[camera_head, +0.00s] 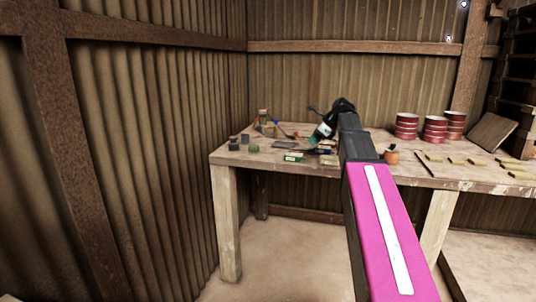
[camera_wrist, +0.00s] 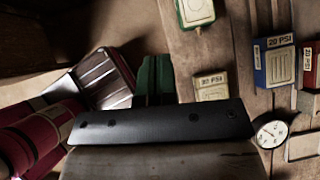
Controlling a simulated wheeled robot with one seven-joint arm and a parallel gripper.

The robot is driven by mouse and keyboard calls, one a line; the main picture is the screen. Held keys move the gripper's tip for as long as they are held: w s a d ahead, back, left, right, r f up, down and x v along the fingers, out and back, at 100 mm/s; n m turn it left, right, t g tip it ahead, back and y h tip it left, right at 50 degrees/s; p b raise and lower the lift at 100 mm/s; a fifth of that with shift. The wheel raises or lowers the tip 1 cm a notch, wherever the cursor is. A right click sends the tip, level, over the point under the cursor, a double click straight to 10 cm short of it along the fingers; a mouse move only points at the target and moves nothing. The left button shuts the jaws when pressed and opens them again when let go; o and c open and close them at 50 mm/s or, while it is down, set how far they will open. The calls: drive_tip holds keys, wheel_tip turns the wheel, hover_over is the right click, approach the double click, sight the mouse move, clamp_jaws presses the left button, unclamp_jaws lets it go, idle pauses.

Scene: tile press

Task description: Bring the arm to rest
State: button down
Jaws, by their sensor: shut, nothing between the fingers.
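My arm reaches from the bottom right of the head view over the wooden workbench (camera_head: 228,158). My gripper (camera_head: 315,142) is at its far end, small and tilted down to the left, above the bench top.
Small blocks and tools lie around the gripper, including a green block (camera_head: 293,157). Red tins (camera_head: 406,126) stand in stacks at the right. Corrugated walls enclose the bench.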

drive_tip(key=s+f+n, duration=0.1)
drive_tip(key=f, duration=0.2)
drive_tip(key=s+f+n+h, duration=0.1)
drive_tip(key=f, duration=0.3)
drive_tip(key=s+f+n, duration=0.1)
drive_tip(key=f, duration=0.2)
drive_tip(key=shift+s+a+f+n, duration=0.2)
drive_tip(key=shift+a+f+n, duration=0.1)
drive_tip(key=shift+f, duration=0.1)
drive_tip(key=s+f+n+g+h, duration=0.1)
drive_tip(key=s+f+n+h, duration=0.2)
drive_tip(key=s+f+n, duration=0.6)
drive_tip(key=s+f+n+g+h, duration=0.2)
drive_tip(key=s+f+n, duration=0.7)
drive_tip(key=f, duration=1.2)
drive_tip(key=s+h, duration=0.1)
drive_tip(key=s, duration=0.3)
drive_tip(key=shift+s+d+f, duration=0.2)
drive_tip(key=shift+s+f, duration=0.15)
drive_tip(key=shift+s, duration=0.05)
